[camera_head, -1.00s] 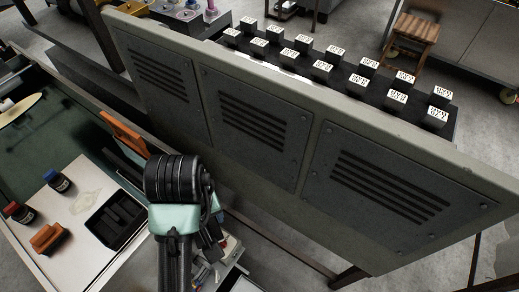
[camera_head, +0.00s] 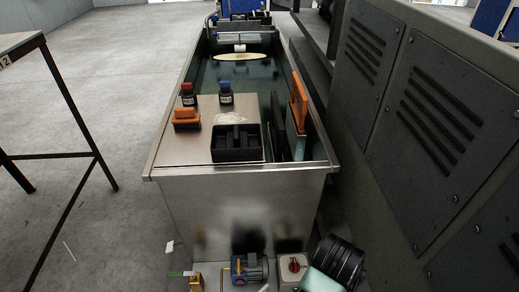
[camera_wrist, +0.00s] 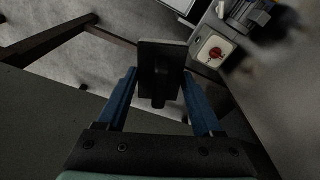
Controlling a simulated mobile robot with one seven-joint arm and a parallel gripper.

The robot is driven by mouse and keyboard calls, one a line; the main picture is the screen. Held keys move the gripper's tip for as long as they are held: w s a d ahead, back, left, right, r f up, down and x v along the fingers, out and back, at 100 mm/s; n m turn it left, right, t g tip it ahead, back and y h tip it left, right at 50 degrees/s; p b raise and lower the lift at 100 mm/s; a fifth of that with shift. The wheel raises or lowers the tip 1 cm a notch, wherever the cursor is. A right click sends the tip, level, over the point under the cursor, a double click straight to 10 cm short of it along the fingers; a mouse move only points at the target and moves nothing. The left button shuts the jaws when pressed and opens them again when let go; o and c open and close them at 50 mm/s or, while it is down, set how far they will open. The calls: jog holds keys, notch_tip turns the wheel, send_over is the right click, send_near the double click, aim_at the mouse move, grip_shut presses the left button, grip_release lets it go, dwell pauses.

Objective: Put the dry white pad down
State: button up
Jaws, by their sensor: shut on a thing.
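My gripper (camera_wrist: 164,92) shows in the wrist view, its two blue fingers shut on a dark flat block with a grip behind it. I take this block to be the pad (camera_wrist: 163,60). Its dark back faces the wrist camera, and any white face is hidden. It is held in the air, with floor and metal frame behind it. In the head view my arm shows only at the bottom right corner; the gripper and pad are out of that view.
A metal tank (camera_head: 245,185) stands ahead. On its pale cover (camera_head: 205,150) are a black compartmented tray (camera_head: 250,155), an orange block (camera_head: 186,117) and bottles with red (camera_head: 188,95) and blue (camera_head: 226,96) caps. An orange piece (camera_head: 299,104) stands at the right. A grey cabinet (camera_head: 425,130) borders the right side.

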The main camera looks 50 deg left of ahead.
jog(key=s+a+f+m+b, duration=0.1)
jog(key=s+a+f+b, duration=0.2)
jog(key=f, duration=1.1)
jog(key=s+a+f+m+b, duration=0.1)
jog(key=s+a+f+b, duration=0.2)
jog(key=s+f+b, duration=0.4)
jog(key=s+a+f+m+b, duration=0.2)
jog(key=s+f+b, duration=0.3)
jog(key=f+b, duration=1)
jog(key=shift+s+a+f, duration=0.1)
jog(key=shift+a+f, duration=0.1)
jog(key=shift+f, duration=1.55)
jog(key=shift+s+a+f, duration=0.1)
jog(key=shift+a+f, duration=0.1)
jog(key=shift+f, duration=1.55)
jog(key=shift+f, duration=0.2)
jog(key=o, duration=1.4)
jog(key=shift+c, duration=0.2)
jog(key=shift+r, duration=0.15)
notch_tip(320, 180, up, 12)
jog(key=s+p, duration=0.1)
jog(key=p, duration=0.7)
jog(key=shift+a+h, duration=0.3)
jog(key=shift+a, duration=0.15)
